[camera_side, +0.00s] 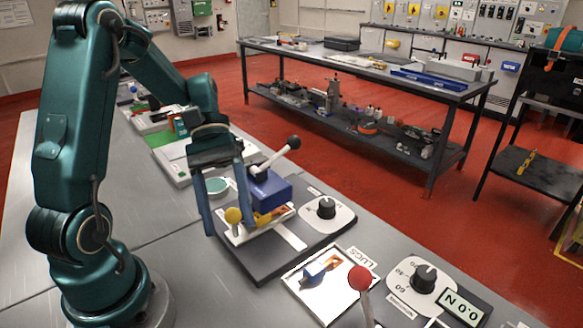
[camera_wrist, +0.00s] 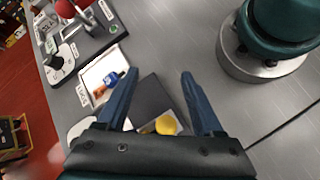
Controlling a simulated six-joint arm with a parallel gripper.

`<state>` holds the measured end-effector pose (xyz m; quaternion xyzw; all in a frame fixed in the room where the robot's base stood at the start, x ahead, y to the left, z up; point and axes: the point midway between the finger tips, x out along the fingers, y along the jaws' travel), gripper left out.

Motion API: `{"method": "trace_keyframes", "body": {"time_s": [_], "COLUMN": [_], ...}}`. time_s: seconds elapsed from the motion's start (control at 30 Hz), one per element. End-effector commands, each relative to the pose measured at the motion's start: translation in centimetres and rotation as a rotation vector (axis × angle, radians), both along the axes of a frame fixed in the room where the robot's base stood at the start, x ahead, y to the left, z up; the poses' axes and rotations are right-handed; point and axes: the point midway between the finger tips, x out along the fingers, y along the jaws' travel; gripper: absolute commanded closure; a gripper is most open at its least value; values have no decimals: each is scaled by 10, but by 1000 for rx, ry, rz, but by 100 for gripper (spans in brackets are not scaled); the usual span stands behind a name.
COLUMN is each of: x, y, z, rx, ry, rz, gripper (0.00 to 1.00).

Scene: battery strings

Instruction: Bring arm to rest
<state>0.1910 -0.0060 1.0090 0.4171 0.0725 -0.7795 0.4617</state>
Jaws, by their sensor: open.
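My gripper (camera_side: 233,212) is open, its two blue fingers pointing down beside a blue block fixture (camera_side: 268,188) on a dark base plate (camera_side: 262,262). In the wrist view the fingers of my gripper (camera_wrist: 157,82) are spread apart with nothing between their tips. I cannot tell whether a finger touches the fixture.
A black-tipped lever (camera_side: 293,143) rises by the fixture. A black dial (camera_side: 326,207) sits to its right. Bare grey bench lies near my base.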

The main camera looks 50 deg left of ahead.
Motion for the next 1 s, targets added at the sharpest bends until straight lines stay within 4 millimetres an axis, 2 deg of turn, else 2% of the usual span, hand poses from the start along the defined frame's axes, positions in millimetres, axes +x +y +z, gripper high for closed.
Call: {"method": "trace_keyframes", "body": {"time_s": [0.2, 0.6, 0.8, 1.0], "x": [-14, -31, -33, -34], "y": [-15, -29, -33, -35], "z": [16, 42, 54, 58], "rx": [266, 644, 748, 781], "ry": [-209, -700, -912, -991], "rz": [-217, -538, -625, -653], "gripper": [31, 31, 31, 31]}}
